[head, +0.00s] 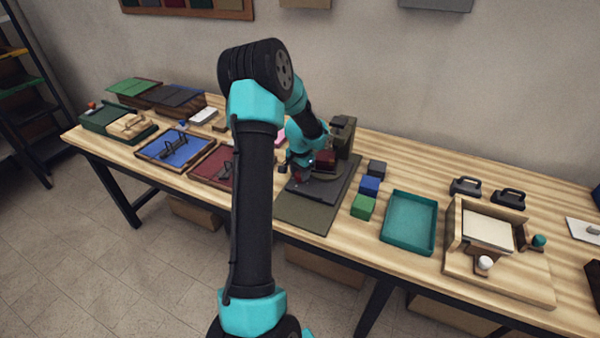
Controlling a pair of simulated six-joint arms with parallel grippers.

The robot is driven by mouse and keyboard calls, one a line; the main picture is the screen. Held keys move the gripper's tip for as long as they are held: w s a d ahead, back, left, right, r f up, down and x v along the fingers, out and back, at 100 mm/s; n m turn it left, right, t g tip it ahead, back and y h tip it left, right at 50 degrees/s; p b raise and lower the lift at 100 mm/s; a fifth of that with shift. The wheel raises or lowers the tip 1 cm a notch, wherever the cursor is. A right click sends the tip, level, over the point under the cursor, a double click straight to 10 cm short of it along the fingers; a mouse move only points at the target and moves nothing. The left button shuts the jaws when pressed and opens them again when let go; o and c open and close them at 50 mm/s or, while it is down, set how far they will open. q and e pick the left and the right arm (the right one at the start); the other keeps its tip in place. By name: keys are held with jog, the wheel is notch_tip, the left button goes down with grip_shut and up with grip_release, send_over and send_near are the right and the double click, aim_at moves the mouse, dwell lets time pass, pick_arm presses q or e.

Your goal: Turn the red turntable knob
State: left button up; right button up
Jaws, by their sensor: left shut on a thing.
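The turntable fixture stands on a dark grey base plate (340,196) in the middle of the table. Its olive-brown upright block (343,138) rises at the back. A dark red block (325,160) sits on the round olive turntable (326,174). My left gripper (302,178) is at the front left of the turntable, shut on a small red part that looks like the red knob (304,183). The gripper and wrist hide most of the knob, and its turn angle cannot be told. My right gripper is not in view.
Green, blue and dark blocks (363,206) stand right of the fixture, near a teal tray (409,222). A wooden frame fixture (490,230) is farther right. Blue (176,146) and red trays (212,167) lie left. A dark olive mat (305,213) in front is clear.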

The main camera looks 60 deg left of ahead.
pick_arm(q)
jog(key=shift+m, duration=1.3)
jog(key=o, duration=0.9)
jog(key=shift+r, duration=0.1)
notch_tip(320, 180, up, 17)
jog(key=shift+r, duration=0.1)
